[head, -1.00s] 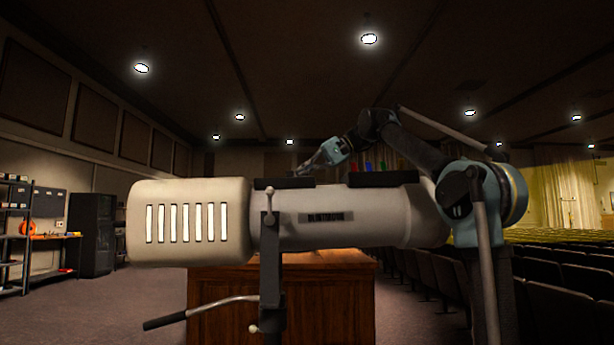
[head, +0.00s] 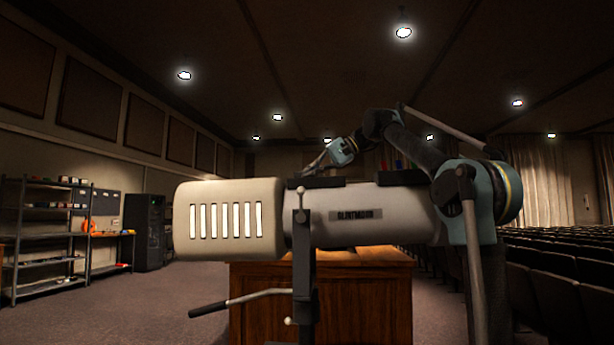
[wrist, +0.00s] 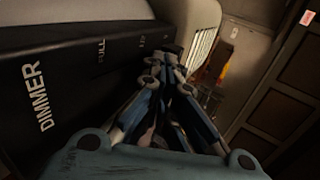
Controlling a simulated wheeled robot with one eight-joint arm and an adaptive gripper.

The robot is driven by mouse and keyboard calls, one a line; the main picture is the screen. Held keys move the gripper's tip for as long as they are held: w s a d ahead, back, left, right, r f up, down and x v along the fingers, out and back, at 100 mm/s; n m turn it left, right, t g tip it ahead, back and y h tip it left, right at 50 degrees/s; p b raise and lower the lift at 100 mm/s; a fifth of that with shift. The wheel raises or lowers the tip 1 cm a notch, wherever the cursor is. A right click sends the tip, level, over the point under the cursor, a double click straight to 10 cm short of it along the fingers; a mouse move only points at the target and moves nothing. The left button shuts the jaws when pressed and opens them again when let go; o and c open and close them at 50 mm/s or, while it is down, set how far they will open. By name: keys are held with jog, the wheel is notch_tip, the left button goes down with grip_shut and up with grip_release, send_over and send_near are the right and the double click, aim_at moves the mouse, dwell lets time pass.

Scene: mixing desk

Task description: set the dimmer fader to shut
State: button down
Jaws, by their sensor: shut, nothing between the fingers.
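The dimmer panel (wrist: 75,70) is a black box with white lettering, "DIMMER" nearest and "FULL" further along. It lies on top of a big pale spotlight (head: 375,213); in the head view the dimmer panel (head: 323,183) is the left of two black strips. My gripper (wrist: 167,68) is shut and empty, its fingertips at the panel's far end and edge. In the head view my gripper (head: 308,171) is low over the strip's left end. The fader knob is not clearly distinguishable from the dark fingertips, so contact and its setting cannot be told.
The spotlight's slotted cream housing (head: 229,220) is on the left, with a stand and a black-tipped handle (head: 210,309) below. A wooden desk (head: 370,300) stands behind. Seat rows (head: 560,290) fill the right; the floor at left is clear, with a shelf (head: 60,235) beyond.

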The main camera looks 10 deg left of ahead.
jog(key=shift+a, duration=0.1)
dwell(0.3)
jog(key=d, duration=0.3)
jog(key=w+d, duration=0.1)
jog(key=d, duration=0.1)
jog(key=shift+r, duration=0.25)
jog(key=v, duration=0.9)
jog(key=shift+s+r, duration=0.1)
jog(key=shift+s, duration=0.05)
